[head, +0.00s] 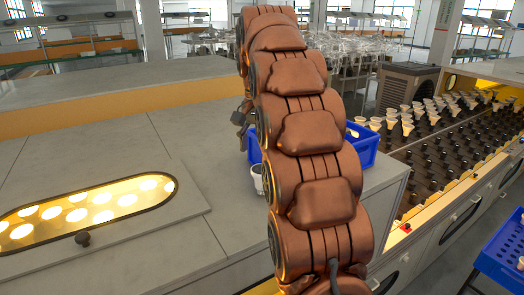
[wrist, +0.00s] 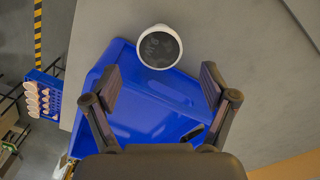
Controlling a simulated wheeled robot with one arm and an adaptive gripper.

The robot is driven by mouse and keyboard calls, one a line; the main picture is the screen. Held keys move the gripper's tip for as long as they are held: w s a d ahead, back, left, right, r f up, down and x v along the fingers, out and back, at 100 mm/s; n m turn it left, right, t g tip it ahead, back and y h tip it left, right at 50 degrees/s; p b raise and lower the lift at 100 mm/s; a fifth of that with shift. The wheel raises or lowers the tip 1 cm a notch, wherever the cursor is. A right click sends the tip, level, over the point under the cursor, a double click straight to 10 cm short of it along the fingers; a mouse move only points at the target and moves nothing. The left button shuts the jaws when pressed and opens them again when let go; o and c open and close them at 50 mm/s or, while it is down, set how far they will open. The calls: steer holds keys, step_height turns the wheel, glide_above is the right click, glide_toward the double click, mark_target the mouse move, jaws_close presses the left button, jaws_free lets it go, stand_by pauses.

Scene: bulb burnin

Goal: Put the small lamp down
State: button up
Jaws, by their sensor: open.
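A small white round thing with a dark grey, marked face (wrist: 159,47) stands on the grey counter just outside the blue bin in the wrist view. It looks like a white cup-shaped piece beside my arm in the head view (head: 257,180), partly hidden. I take it for the small lamp, but cannot be sure. My gripper (wrist: 160,72) is open, its two fingers spread apart with nothing between them, above the bin's edge and close to the white thing.
The blue bin (wrist: 150,118) sits on the counter (head: 215,125) and also shows behind my arm (head: 366,151). A lit window (head: 90,212) with glowing bulbs is at left. A rack of several lamps (head: 440,140) stands right. A blue crate (head: 503,250) is low at right.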

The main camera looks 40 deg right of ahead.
steer(key=shift+r, duration=0.3)
